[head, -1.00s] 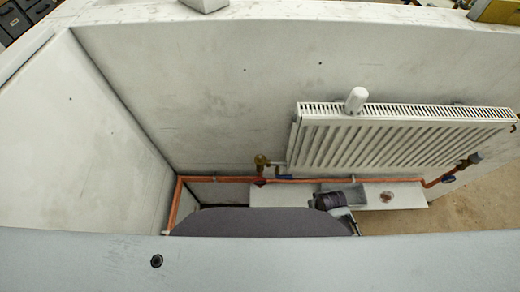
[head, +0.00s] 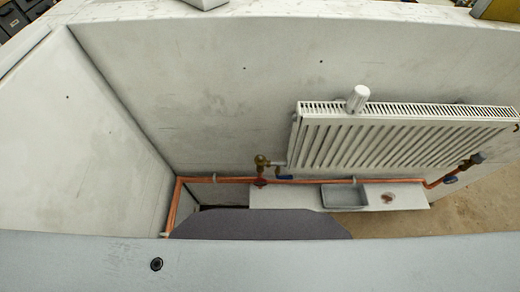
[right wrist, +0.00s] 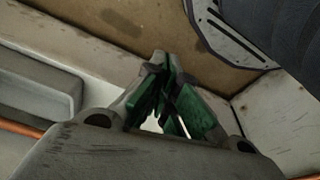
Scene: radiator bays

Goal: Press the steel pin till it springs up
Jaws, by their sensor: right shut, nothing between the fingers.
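The steel pin is too small to make out in either view. A brass valve (head: 262,160) stands at the radiator's lower left, where the copper pipe meets it. A white ribbed cap (head: 358,98) rests on top of the white radiator (head: 400,138). My right gripper (right wrist: 165,78) shows in the right wrist view, its green-padded fingers shut with nothing between them. It is apart from the valve, which is not in that view. My left gripper is in neither view.
A grey tray (head: 345,197) sits on a white ledge (head: 290,198) below the radiator; it also shows in the right wrist view (right wrist: 35,95). Copper pipe (head: 220,180) runs along the wall base. A side wall (head: 80,130) bounds the left. A pale surface crosses the front.

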